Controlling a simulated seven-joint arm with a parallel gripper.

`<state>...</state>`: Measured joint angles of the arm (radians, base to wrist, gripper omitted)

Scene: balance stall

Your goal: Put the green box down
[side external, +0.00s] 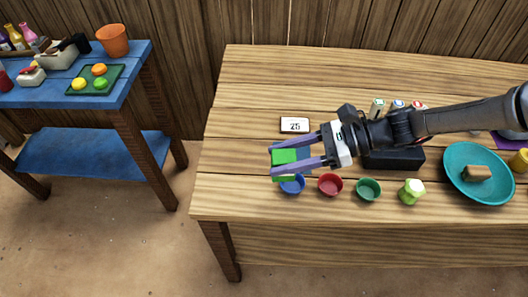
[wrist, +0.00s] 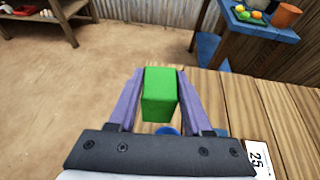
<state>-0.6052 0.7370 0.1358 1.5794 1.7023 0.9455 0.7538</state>
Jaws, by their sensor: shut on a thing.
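The green box (side external: 284,157) is held between the two purple fingers of my gripper (side external: 290,158), near the front left of the wooden table (side external: 250,105). In the wrist view the green box (wrist: 160,94) sits between the fingers of my gripper (wrist: 159,90), which press on its two sides. The box appears above the table top and just behind the blue bowl (side external: 292,185). How high it is held cannot be told exactly. Part of the blue bowl (wrist: 166,131) shows below the box in the wrist view.
A red bowl (side external: 330,184), a green bowl (side external: 368,189) and a pale green object (side external: 411,191) stand in a row to the right. A card reading 25 (side external: 294,125) lies behind my gripper. A teal dish (side external: 460,160) holds a brown block. The table's left part is clear.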

